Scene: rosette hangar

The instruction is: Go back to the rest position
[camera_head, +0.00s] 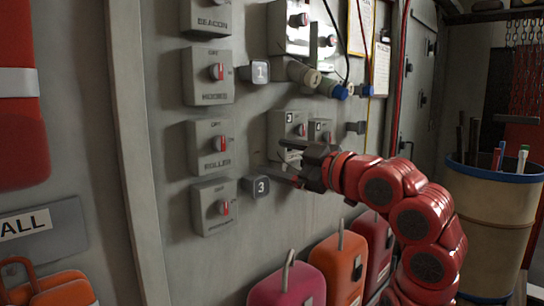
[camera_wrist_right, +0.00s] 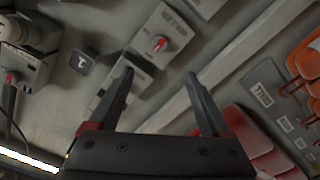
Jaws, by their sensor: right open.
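My right gripper (camera_head: 281,158) is in front of the grey wall panel in the head view, its red arm coming in from the lower right. Its two fingers are spread, with nothing between them. In the right wrist view the open fingers (camera_wrist_right: 160,75) point towards the panel and a switch box (camera_wrist_right: 155,45) with a red-marked knob. Whether a fingertip touches the panel cannot be told. My left gripper is in neither view.
Switch boxes, including the roller box (camera_head: 209,158), and number tags 1 (camera_head: 260,72) and 3 (camera_head: 262,188) project from the wall. Connectors (camera_head: 312,78) jut out above the gripper. Colored cases (camera_head: 287,284) stand below. A drum (camera_head: 492,215) is right of my arm.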

